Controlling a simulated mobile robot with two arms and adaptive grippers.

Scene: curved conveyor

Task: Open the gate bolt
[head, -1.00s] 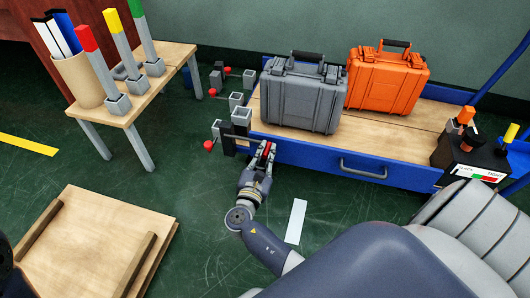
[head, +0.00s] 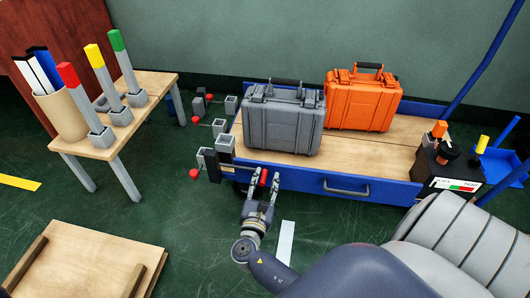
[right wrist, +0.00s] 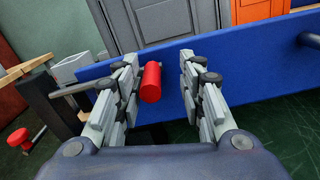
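The gate bolt has a red cylindrical knob (head: 264,177) at the near left corner of the blue cart; it also shows in the right wrist view (right wrist: 151,82). A grey rod (right wrist: 72,90) runs left of it, partly hidden by my finger. My right gripper (head: 263,176) is open, with its fingers on either side of the red knob. In the right wrist view the knob lies nearer the left finger, with a clear gap to the right finger. Whether the left finger touches it I cannot tell. My left gripper is not in view.
The blue cart (head: 300,181) carries a grey case (head: 283,122) and an orange case (head: 362,102). Grey brackets and other red knobs (head: 194,174) stand at its left end. A wooden table (head: 150,92) with coloured-tipped posts is at left. Green floor lies between.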

